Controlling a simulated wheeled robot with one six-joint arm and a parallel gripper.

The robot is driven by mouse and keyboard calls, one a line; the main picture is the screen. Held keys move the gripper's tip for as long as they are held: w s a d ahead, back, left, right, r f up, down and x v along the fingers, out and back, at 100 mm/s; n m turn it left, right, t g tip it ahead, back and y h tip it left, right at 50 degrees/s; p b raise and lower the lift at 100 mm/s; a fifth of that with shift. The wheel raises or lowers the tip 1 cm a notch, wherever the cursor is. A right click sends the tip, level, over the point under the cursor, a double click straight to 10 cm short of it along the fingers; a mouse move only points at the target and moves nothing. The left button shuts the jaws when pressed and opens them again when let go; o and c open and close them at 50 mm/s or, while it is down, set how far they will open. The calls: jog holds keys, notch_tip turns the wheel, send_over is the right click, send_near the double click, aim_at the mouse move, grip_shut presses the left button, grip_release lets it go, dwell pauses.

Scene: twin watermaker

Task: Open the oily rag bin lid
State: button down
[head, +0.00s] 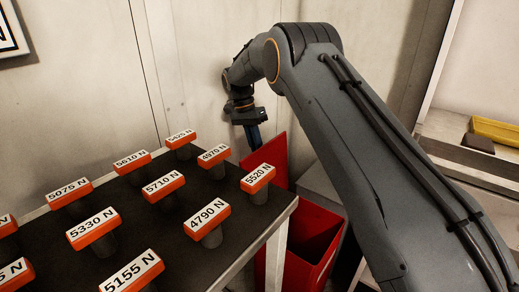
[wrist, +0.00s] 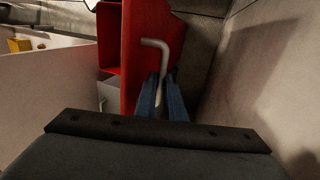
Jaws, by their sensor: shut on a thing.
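The red oily rag bin (head: 325,262) stands on the floor right of the dark table in the head view, with its dark inside showing. Its red lid (head: 275,160) stands steeply raised at the back of the bin. In the wrist view the lid (wrist: 140,30) shows as a red panel with a bent grey handle (wrist: 158,45). My gripper (head: 254,137) is at the lid's upper left edge. In the wrist view its two blue fingers (wrist: 161,85) are on either side of the handle's lower part, shut on it. The exact contact is partly hidden.
A dark table (head: 150,222) with several orange-topped, labelled blocks is close left of the bin. Pale wall panels (head: 200,60) stand close behind my gripper. A shelf (head: 470,145) with a yellow item (head: 495,130) is at the right.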

jog(key=shift+s+d+f, duration=0.1)
jog(key=shift+s+f, duration=0.1)
jog(key=shift+f, duration=0.25)
jog(key=c, duration=1.9)
grip_release()
jog(key=shift+c, duration=0.2)
jog(key=shift+o, duration=0.5)
jog(key=shift+w, duration=0.1)
jog(key=shift+r, duration=0.4)
notch_tip(320, 180, up, 9)
jog(key=shift+f, duration=0.1)
jog(key=shift+r, duration=0.35)
